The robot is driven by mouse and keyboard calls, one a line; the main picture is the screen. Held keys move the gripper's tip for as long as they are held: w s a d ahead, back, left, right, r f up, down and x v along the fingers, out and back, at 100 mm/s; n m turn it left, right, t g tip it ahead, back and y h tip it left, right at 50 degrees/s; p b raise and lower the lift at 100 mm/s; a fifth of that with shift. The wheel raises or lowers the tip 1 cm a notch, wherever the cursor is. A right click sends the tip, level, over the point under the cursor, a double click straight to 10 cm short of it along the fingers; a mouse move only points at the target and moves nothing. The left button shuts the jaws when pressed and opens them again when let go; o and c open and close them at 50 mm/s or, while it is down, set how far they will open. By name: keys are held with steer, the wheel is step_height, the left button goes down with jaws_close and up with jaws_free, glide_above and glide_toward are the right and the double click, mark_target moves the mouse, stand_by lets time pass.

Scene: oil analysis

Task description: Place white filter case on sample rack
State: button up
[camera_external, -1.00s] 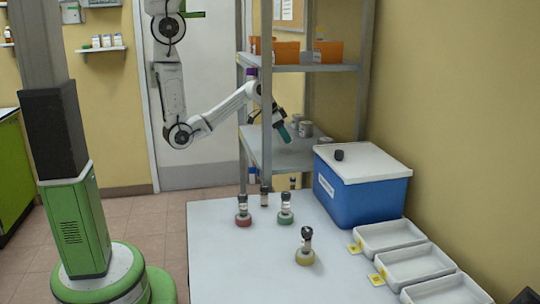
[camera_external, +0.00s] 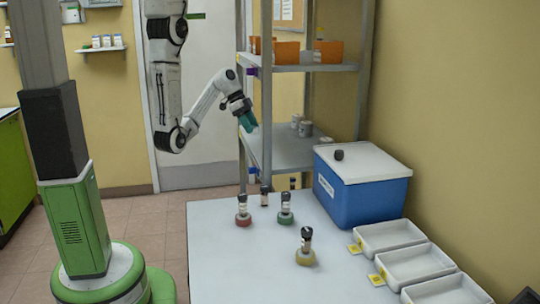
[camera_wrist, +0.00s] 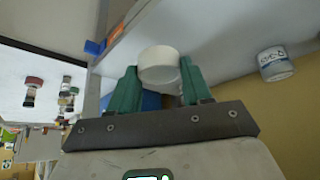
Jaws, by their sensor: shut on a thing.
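The white filter case (camera_wrist: 159,66) is a short white cylinder. In the wrist view it sits between the two green fingers of my gripper (camera_wrist: 160,86), which is shut on it. In the external view my gripper (camera_external: 250,122) is at the left front edge of the metal shelf unit (camera_external: 267,95), above the far end of the table; the case is hidden there. I cannot tell for sure which thing is the sample rack. Two or more pale cans (camera_external: 300,124) stand on the shelf's lower board; one pale can (camera_wrist: 275,64) shows in the wrist view.
The white table (camera_external: 225,262) holds several dark-capped sample bottles, such as a red-based one (camera_external: 243,212) and a yellow-based one (camera_external: 306,248). A blue box (camera_external: 360,197) with a white lid and white trays (camera_external: 390,236) are at the right. Orange bins (camera_external: 328,51) sit on the upper shelf.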

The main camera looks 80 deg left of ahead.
steer(key=w+b, duration=0.2)
steer(key=w, duration=0.4)
steer(key=w+f+b, duration=0.1)
steer(key=w+b, duration=0.2)
steer(key=w, duration=0.4)
steer(key=w+f+b, duration=0.1)
steer(key=w+b, duration=0.1)
steer(key=w, duration=0.4)
steer(key=shift+w+f, duration=0.15)
steer(key=shift+f, duration=0.05)
step_height(320, 180, down, 4)
steer(key=shift+r, duration=0.25)
steer(key=shift+w+f+p, duration=0.25)
steer(key=shift+f+p, duration=0.05)
steer(key=shift+f, duration=0.25)
steer(key=o, duration=1)
steer(key=shift+r, duration=0.1)
steer(key=v, duration=0.7)
steer(key=shift+s+a+r+b, duration=0.1)
steer(key=shift+r+b, duration=0.05)
steer(key=shift+b, duration=0.25)
